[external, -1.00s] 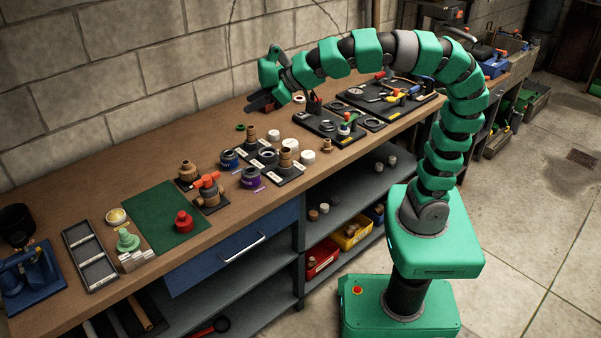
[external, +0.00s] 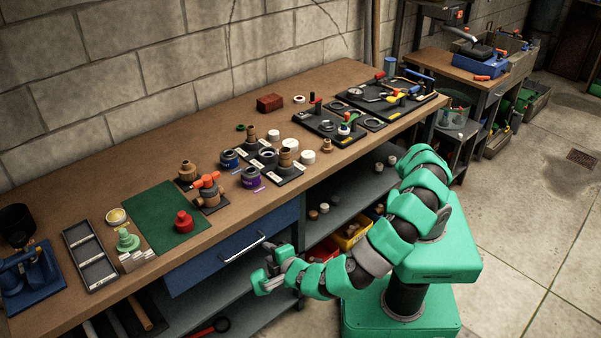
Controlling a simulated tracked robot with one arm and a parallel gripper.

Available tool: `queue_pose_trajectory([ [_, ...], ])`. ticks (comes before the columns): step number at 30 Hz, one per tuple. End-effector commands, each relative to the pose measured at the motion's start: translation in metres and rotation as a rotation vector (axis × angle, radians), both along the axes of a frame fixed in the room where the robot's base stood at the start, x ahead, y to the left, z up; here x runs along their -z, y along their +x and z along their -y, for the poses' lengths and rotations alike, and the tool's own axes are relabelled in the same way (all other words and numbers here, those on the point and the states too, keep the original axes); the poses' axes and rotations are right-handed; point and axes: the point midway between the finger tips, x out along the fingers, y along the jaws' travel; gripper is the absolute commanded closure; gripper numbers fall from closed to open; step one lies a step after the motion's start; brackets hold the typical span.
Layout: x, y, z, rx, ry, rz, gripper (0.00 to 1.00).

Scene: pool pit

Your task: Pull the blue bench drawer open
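The blue bench drawer (external: 205,262) sits under the front edge of the workbench, and its front looks flush, so it appears shut. Its pale bar handle (external: 243,247) runs along the front, toward the right side. My gripper (external: 262,275) is in front of the bench, just below and to the right of the handle in the picture. Its fingers point left toward the bench and look spread, with nothing seen between them. It appears apart from the handle, though the exact gap in depth is hard to tell.
The wooden bench top (external: 345,85) holds a green mat (external: 160,222), a red knob piece (external: 184,222), jars and tool boards. Under it are open shelves with a yellow bin (external: 352,235) and a red bin (external: 322,252). Floor in front is clear.

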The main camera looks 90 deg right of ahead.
Motion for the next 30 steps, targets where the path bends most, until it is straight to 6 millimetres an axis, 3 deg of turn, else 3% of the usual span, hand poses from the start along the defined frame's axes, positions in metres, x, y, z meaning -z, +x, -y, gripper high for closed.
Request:
queue_pose_trajectory([
  [3,0.027,-0.014,-0.017,-0.061,-0.104,0.019,0.67],
  [12,0.045,-0.025,-0.03,-0.119,-0.194,0.056,0.67],
  [17,0.049,-0.013,-0.018,-0.117,-0.194,0.056,0.67],
  [30,0.066,0.043,0.038,-0.116,-0.191,0.054,0.67],
])
